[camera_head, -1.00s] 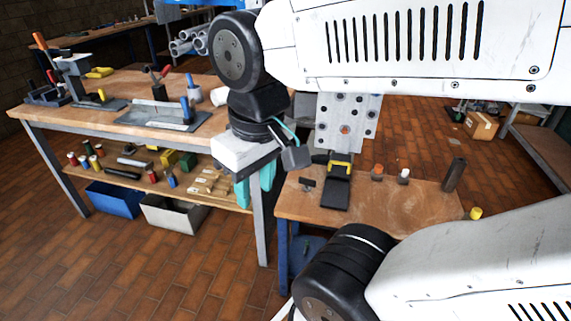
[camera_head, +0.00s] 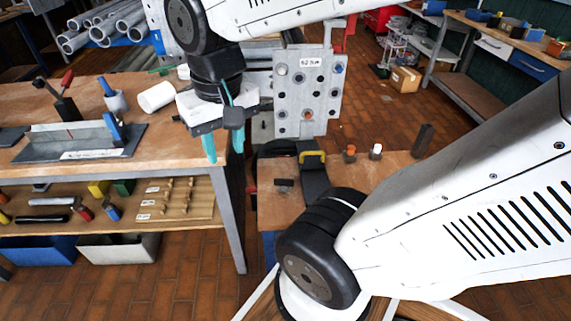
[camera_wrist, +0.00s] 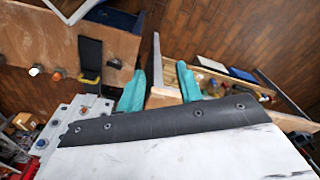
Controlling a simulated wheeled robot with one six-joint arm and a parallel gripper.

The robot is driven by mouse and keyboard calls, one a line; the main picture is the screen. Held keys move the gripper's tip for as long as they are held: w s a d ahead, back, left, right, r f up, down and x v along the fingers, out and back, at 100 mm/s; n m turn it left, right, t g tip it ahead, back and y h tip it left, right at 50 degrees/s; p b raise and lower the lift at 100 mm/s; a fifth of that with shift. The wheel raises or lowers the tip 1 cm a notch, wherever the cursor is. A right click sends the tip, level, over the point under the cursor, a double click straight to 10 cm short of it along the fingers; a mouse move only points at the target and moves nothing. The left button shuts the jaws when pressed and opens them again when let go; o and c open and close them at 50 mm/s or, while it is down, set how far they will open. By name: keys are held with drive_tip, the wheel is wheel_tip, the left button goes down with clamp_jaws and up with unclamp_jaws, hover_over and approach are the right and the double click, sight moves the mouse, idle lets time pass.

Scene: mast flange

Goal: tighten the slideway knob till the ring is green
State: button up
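My gripper (camera_head: 224,150) is open and empty, its two teal fingers apart and pointing down, between the long bench and the small bench; it also shows in the wrist view (camera_wrist: 160,92). A grey upright plate (camera_head: 291,98) with several holes and bolts stands behind the small bench, to the right of my gripper. An orange-red round piece (camera_head: 308,115) sits low on it. A black sloping strip with a yellow handle (camera_head: 312,157) lies in front of the plate. I cannot tell which piece is the slideway knob, and no green ring shows.
The small wooden bench (camera_head: 275,208) carries an orange-topped piece (camera_head: 349,154), a white-topped piece (camera_head: 376,151) and a dark block (camera_head: 423,140). The long bench (camera_head: 165,150) at left holds tools and a white cylinder (camera_head: 157,97).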

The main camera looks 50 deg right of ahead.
drive_tip(key=w+d+f+m, duration=0.6)
drive_tip(key=w+d+m, duration=0.2)
drive_tip(key=m+g, duration=0.1)
drive_tip(key=m, duration=1.7)
hover_over(284, 185)
drive_tip(key=f, duration=2.5)
drive_tip(key=shift+w+d+f, duration=0.15)
drive_tip(key=shift+w+f, duration=0.05)
drive_tip(key=shift+w, duration=0.15)
drive_tip(key=shift+s+d+f+m, duration=0.1)
drive_tip(key=shift+d+f+m, duration=0.15)
drive_tip(key=shift+f, duration=0.3)
drive_tip(key=shift+a+f, duration=0.1)
drive_tip(key=shift+f, duration=3.1)
drive_tip(key=shift+c, duration=1.2)
clamp_jaws()
